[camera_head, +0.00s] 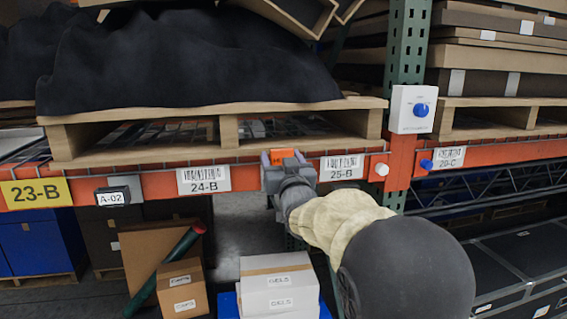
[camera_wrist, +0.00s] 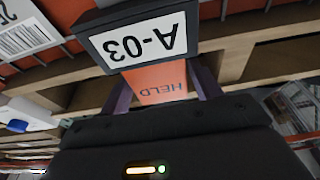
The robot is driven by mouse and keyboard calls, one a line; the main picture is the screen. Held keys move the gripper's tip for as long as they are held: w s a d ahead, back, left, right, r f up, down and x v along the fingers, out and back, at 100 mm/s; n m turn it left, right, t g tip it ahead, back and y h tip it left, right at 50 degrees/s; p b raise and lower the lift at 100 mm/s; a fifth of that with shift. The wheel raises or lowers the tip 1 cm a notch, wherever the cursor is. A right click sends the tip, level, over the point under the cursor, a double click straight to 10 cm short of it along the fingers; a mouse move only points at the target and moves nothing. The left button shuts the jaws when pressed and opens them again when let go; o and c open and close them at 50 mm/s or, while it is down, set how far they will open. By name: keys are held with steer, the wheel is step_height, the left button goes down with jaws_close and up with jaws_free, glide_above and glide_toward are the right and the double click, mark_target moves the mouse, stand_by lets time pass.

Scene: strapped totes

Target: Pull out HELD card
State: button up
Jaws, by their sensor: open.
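The HELD card is orange. In the wrist view the HELD card (camera_wrist: 160,82) sticks out from beneath a dark-framed A-03 label holder (camera_wrist: 140,40), with its lettering upside down. In the head view the orange card (camera_head: 285,155) shows just above my gripper at the rack beam. My gripper (camera_head: 283,163) is at the beam between the 24-B and 25-B labels. In the wrist view its two purple-grey fingers (camera_wrist: 163,90) stand apart, one on each side of the card. Whether they touch the card cannot be told. In the head view my gripper hides the A-03 holder.
The orange beam (camera_head: 245,178) carries a 24-B label (camera_head: 204,180), a 25-B label (camera_head: 342,167) and an A-02 holder (camera_head: 112,196). A wooden pallet (camera_head: 215,130) with a dark-covered load sits just above. A blue-knobbed box (camera_head: 411,109) is on the green upright. White boxes (camera_head: 279,285) stand below.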

steer(key=c, duration=0.9)
steer(key=shift+r+p, duration=1.05)
steer(key=shift+r, duration=1.45)
steer(key=shift+s, duration=0.1)
steer(key=s+d+b, duration=0.2)
steer(key=s+b, duration=0.5)
steer(key=s, duration=0.2)
steer(key=shift+s+d, duration=0.25)
steer(key=shift+d, duration=0.15)
